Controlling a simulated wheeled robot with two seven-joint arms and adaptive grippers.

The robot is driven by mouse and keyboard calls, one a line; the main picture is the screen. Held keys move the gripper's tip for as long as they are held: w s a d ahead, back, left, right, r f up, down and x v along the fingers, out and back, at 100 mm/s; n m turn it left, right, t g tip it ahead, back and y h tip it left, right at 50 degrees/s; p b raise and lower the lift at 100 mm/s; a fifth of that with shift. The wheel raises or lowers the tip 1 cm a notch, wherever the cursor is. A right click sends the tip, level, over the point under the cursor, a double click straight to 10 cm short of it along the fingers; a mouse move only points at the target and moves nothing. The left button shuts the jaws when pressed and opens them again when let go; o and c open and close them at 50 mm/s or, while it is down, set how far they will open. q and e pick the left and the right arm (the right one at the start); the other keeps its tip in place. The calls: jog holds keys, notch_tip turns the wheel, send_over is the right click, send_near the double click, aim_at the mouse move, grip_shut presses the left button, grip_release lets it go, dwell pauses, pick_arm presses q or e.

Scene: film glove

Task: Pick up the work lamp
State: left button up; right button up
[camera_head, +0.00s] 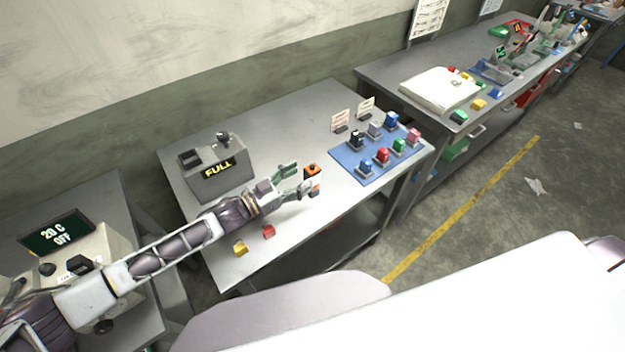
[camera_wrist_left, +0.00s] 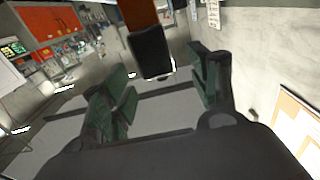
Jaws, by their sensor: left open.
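The work lamp, as I take it, is a small upright orange and black object (camera_head: 314,181) on the grey table. My left gripper (camera_head: 298,181) is open just to its left, with its green-padded fingers pointing at it. In the left wrist view the orange and black lamp (camera_wrist_left: 151,50) shows ahead, between the two open fingers (camera_wrist_left: 165,85). I see no finger closed on it. Part of the lamp's lower side is hidden by a finger in the head view. My right gripper is not in view.
A grey box reading FULL (camera_head: 216,180) stands behind my left arm. A yellow block (camera_head: 240,249) and a red block (camera_head: 268,231) lie in front of it. A blue mat (camera_head: 345,158) with several coloured items lies to the right. Some tabletop is clear around the lamp.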

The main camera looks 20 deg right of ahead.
aim_at(306, 174)
pick_arm(q)
jog(key=shift+b+x, duration=0.8)
jog(key=shift+x, duration=0.75)
jog(key=shift+b+x, duration=0.5)
jog(key=shift+x, duration=0.55)
jog(key=shift+s, duration=0.15)
jog(key=shift+r, duration=0.1)
jog(key=c, duration=1.3)
jog(key=shift+r, duration=0.1)
